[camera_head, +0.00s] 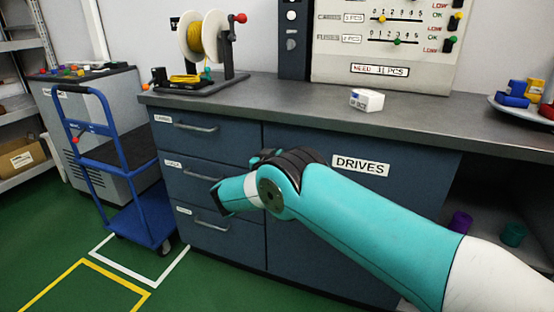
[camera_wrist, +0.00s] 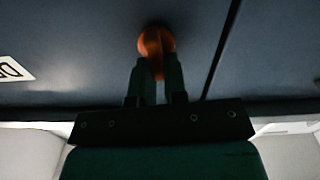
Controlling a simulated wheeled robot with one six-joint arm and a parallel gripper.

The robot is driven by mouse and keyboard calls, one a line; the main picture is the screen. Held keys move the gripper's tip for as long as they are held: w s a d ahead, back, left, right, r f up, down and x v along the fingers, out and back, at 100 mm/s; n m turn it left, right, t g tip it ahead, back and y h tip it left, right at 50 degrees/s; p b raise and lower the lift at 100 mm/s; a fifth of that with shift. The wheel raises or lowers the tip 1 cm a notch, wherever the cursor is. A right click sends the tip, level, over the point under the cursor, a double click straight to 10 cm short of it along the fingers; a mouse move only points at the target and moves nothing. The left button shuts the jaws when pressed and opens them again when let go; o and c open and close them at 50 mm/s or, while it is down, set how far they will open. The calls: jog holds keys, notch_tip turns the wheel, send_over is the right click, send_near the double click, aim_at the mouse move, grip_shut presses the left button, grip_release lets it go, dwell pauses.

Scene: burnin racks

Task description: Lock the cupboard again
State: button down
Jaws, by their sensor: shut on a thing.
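The cupboard is the dark blue door (camera_head: 335,225) labelled DRIVES under the worktop. In the wrist view its blue front (camera_wrist: 90,60) fills the top, with a corner of the white label (camera_wrist: 12,70) at the left and a dark seam at the right. An orange round knob (camera_wrist: 157,40) sits on this front near the seam. My gripper (camera_wrist: 156,72) is shut on the knob, one finger on each side. In the head view my teal arm hides the knob and the fingertips. The door looks closed, flush with the drawers beside it.
Drawers (camera_head: 205,180) with bar handles are left of the door. A blue trolley (camera_head: 130,170) stands on the floor further left. On the worktop (camera_head: 300,95) are a wire spool (camera_head: 205,40) and a small white box (camera_head: 367,100). An open shelf is at the right.

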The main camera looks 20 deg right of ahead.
jog(key=shift+w+a+f+n+b, duration=0.25)
jog(key=shift+n+b, duration=0.6)
jog(key=shift+n, duration=1.9)
jog(key=shift+w+a+f+n+b, duration=0.2)
jog(key=shift+n+b, duration=0.7)
jog(key=shift+n, duration=1.8)
jog(key=shift+w+a+f+n+b, duration=0.15)
jog(key=shift+f+n+b, duration=0.5)
jog(key=shift+n, duration=2.1)
jog(key=shift+a+r, duration=0.1)
jog(key=shift+r, duration=0.15)
jog(key=c, duration=1.2)
grip_release()
jog(key=shift+o, duration=0.2)
jog(key=shift+s, duration=0.1)
